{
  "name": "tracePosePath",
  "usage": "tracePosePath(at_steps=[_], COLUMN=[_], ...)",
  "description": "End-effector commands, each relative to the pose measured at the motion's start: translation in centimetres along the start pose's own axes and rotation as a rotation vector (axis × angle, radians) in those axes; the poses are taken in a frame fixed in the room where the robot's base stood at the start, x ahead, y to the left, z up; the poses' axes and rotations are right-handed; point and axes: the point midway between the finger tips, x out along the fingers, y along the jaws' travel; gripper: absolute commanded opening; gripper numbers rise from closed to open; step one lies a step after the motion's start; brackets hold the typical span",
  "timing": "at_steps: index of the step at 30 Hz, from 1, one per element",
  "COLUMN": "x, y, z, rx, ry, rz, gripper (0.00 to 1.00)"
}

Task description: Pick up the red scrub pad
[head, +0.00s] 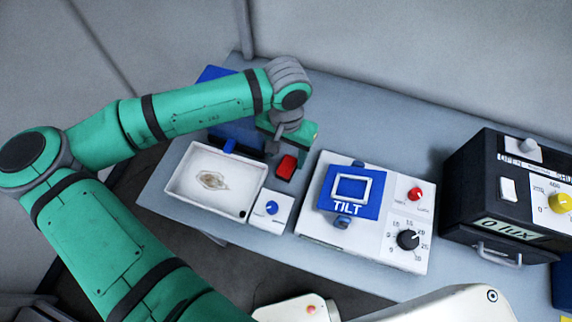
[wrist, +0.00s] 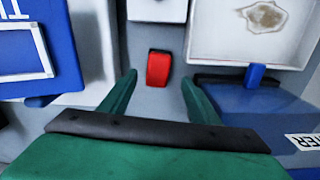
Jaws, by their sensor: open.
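The red scrub pad (head: 286,167) lies on the grey bench between the white tray and the TILT box. In the wrist view the red pad (wrist: 158,68) sits just beyond and between my fingertips, with grey surface around it. My gripper (wrist: 158,82) is open and empty, its two green fingers apart on either side of the pad's near end. In the head view my gripper (head: 282,150) is above and behind the pad, and its fingertips are hard to make out.
The white tray (head: 175,197) with a brown stain stands left of the pad. A small white box with a blue knob (head: 271,207) stands in front. The TILT box (head: 310,224) is close on the right. A black lux meter (head: 462,185) stands farther right. A blue container (wrist: 235,104) is beside my right finger.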

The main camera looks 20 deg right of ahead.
Motion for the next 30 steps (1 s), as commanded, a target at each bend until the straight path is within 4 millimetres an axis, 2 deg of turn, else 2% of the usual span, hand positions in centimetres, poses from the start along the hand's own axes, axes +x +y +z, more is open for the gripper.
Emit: tracePosePath(at_steps=[12, 21, 27, 30], x=[4.8, 5.1, 5.1, 5.1], y=[0.0, -0.1, 0.0, 0.1], z=[0.3, 0.3, 0.3, 0.3], rx=[-0.006, -0.008, -0.006, -0.004], ry=[-0.001, 0.001, 0.001, 0.001], rz=[0.0, 0.0, 0.0, 0.0], gripper=[0.56, 0.56, 0.12, 0.12])
